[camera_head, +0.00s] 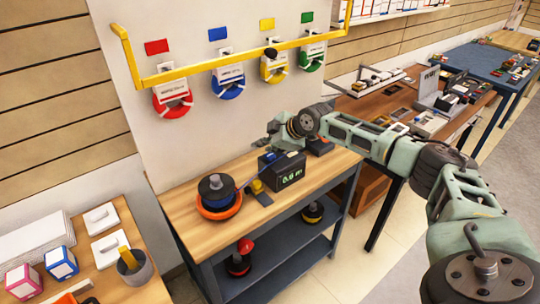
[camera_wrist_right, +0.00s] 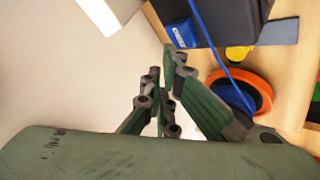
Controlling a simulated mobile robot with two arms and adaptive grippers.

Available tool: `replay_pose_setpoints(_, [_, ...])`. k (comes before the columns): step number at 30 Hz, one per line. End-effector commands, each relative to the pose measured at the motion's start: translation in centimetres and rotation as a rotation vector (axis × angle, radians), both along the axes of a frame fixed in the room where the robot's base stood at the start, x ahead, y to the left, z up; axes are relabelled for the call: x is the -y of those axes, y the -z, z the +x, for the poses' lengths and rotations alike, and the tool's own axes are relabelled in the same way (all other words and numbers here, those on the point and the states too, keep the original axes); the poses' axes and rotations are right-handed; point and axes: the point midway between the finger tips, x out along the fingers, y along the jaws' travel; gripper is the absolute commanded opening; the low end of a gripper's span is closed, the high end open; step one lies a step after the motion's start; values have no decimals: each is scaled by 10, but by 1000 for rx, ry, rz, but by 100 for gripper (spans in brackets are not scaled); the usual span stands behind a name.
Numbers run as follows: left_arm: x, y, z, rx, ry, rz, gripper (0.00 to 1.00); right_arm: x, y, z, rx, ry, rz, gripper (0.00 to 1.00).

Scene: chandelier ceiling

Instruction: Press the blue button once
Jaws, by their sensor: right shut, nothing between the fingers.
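No part is plainly recognisable as a blue button. Blue things on the white panel are a small blue plate (camera_head: 217,34) and a blue ring (camera_head: 228,86) hanging below it under a white label. My right gripper (camera_head: 268,143) is in front of the panel, above the bench and near the black display box (camera_head: 283,172). It also shows in the right wrist view (camera_wrist_right: 168,80), its fingers shut and empty. A blue piece (camera_wrist_right: 182,33) lies beyond the fingertips there, beside the dark box; I cannot tell what it is. My left gripper is not in view.
A wooden bench (camera_head: 190,212) carries an orange ring (camera_head: 218,212) with a black-topped reel and a blue cable. A yellow rail (camera_head: 185,71) juts from the panel. Red, yellow and green rings hang there too. Another table (camera_head: 100,278) with boxes stands at the lower left.

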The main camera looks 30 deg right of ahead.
Motion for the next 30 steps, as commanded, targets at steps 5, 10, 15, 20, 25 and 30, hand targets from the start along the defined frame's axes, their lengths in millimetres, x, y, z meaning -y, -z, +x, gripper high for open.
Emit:
replay_pose_setpoints(5, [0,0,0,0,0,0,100,0,0,0,0,0,0,0])
replay_pose_setpoints(10, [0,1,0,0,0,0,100,0,2,0,0,0,0,0])
replay_pose_setpoints(15, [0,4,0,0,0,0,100,0,8,0,0,0,0,0])
replay_pose_setpoints(20, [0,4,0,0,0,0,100,0,8,0,1,1,0,0])
replay_pose_setpoints(25, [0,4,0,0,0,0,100,0,8,0,0,0,0,0])
replay_pose_setpoints(30, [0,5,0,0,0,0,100,0,9,0,0,0,0,0])
